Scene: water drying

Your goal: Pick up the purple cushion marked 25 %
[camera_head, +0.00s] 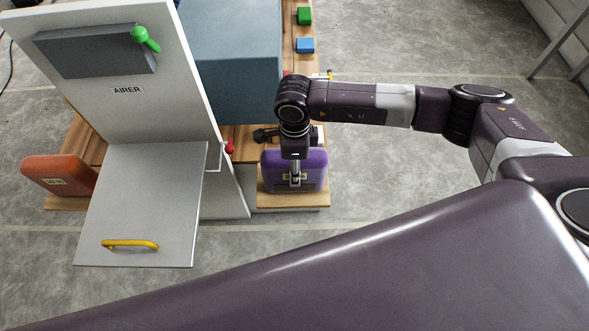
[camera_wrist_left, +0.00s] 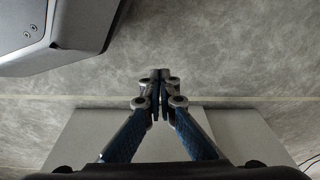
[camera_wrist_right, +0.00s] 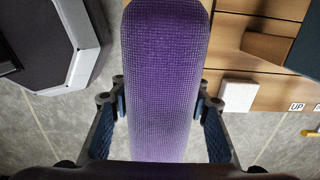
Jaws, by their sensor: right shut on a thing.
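The purple cushion (camera_head: 312,170) stands upright on a small wooden shelf right of the airer in the head view. It has a small label on its face, partly covered by my gripper, so the marking cannot be read. My right gripper (camera_head: 296,180) comes down over the cushion from above. In the right wrist view the cushion (camera_wrist_right: 165,80) fills the space between the fingers of my right gripper (camera_wrist_right: 161,105), with a finger against each side. My left gripper (camera_wrist_left: 160,82) is empty, its fingertips together, and it shows only in the left wrist view.
The grey airer (camera_head: 160,190) has a hatch panel with a yellow handle (camera_head: 130,244) and a green lever (camera_head: 146,40).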

